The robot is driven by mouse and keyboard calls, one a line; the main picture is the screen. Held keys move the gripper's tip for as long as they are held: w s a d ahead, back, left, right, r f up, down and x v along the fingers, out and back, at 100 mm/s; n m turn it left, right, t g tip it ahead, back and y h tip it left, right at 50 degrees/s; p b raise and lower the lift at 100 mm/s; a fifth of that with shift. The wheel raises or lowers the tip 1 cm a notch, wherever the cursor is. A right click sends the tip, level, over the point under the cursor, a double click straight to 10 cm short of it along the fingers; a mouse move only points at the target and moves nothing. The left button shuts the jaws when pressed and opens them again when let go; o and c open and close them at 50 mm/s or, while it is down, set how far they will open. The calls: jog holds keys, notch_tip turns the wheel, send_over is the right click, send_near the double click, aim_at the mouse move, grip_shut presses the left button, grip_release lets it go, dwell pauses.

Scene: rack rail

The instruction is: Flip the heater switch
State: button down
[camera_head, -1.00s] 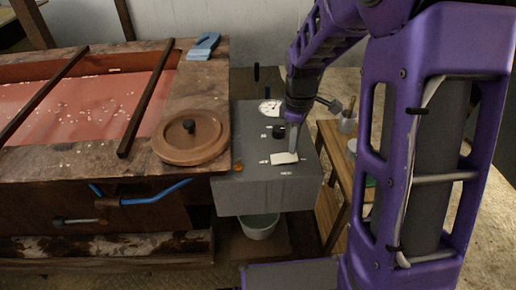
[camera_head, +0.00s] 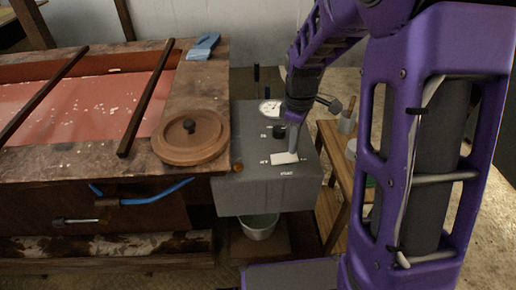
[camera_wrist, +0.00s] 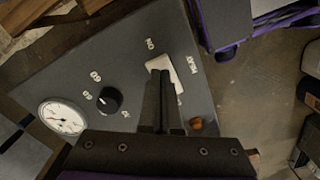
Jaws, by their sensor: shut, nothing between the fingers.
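The heater switch is a white rocker (camera_head: 285,158) on top of the grey control box (camera_head: 245,190). It also shows in the wrist view (camera_wrist: 166,64), with small white markings beside it. My gripper (camera_head: 293,148) is shut and empty, pointing down at the switch. In the wrist view its closed fingertips (camera_wrist: 160,75) overlap part of the rocker and hide that part. They are at or just above the rocker; I cannot tell if they touch. A small orange-brown indicator (camera_wrist: 196,123) sits near the switch and looks dull in the head view (camera_head: 238,168).
A black knob (camera_wrist: 109,100) and a round white gauge (camera_wrist: 63,117) share the box top. A wooden vat with a round lid (camera_head: 190,138) stands at left. A white bucket (camera_head: 259,227) is under the box. A wooden shelf (camera_head: 330,215) stands at right.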

jog(key=shift+f+b, duration=0.45)
jog(key=shift+f, duration=0.55)
dwell(0.6)
notch_tip(320, 180, up, 7)
jog(key=p, duration=0.6)
jog(key=shift+r, duration=0.1)
dwell(0.5)
